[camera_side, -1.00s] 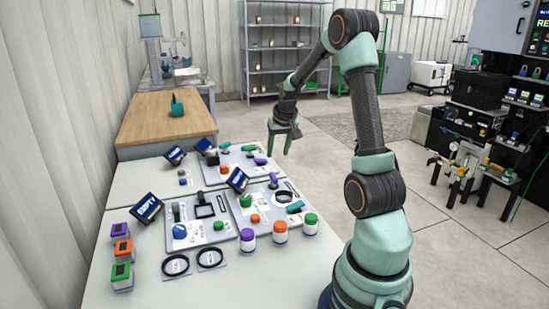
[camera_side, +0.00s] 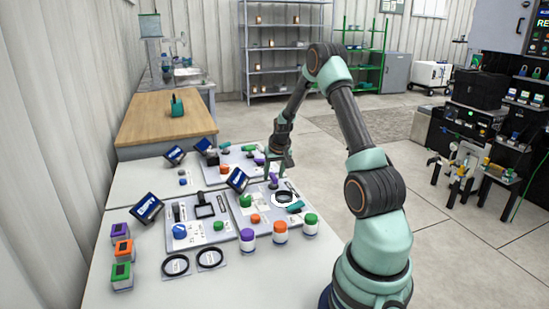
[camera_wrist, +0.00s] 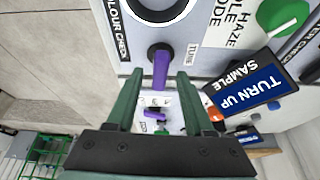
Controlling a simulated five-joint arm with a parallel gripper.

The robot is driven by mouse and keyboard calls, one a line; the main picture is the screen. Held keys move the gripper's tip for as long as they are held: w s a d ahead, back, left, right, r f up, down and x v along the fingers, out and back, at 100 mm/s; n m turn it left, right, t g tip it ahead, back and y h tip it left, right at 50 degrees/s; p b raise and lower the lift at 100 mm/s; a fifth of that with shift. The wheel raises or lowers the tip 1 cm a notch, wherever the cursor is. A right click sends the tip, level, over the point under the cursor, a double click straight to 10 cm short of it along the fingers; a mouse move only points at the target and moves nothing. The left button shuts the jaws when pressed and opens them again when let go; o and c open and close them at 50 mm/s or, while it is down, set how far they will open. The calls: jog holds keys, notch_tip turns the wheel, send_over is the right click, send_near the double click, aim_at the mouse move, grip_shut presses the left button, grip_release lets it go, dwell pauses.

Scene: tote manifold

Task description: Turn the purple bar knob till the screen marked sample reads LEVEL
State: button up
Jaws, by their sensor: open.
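The purple bar knob (camera_wrist: 161,68) stands on a pale panel beside a label reading TUNE. In the wrist view it shows between the fingertips of my gripper (camera_wrist: 157,78), which is open. I cannot tell whether either finger touches it. In the side view my gripper (camera_side: 281,163) is low over the panel, just above the purple knob (camera_side: 273,182). The tilted screen marked SAMPLE (camera_wrist: 247,88) reads TURN UP. Its screen in the side view (camera_side: 237,180) is too small to read.
A black ring (camera_side: 284,197) and a green knob (camera_side: 245,201) share the panel. Another purple part (camera_wrist: 154,115) is on a neighbouring panel. Purple-topped (camera_side: 249,236), orange-topped and green-topped jars stand at the front edge.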

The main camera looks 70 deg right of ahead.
grip_shut()
jog(key=shift+m, duration=0.6)
jog(key=shift+w, duration=0.1)
grip_release()
jog(key=shift+r, duration=0.15)
jog(key=v, duration=1.2)
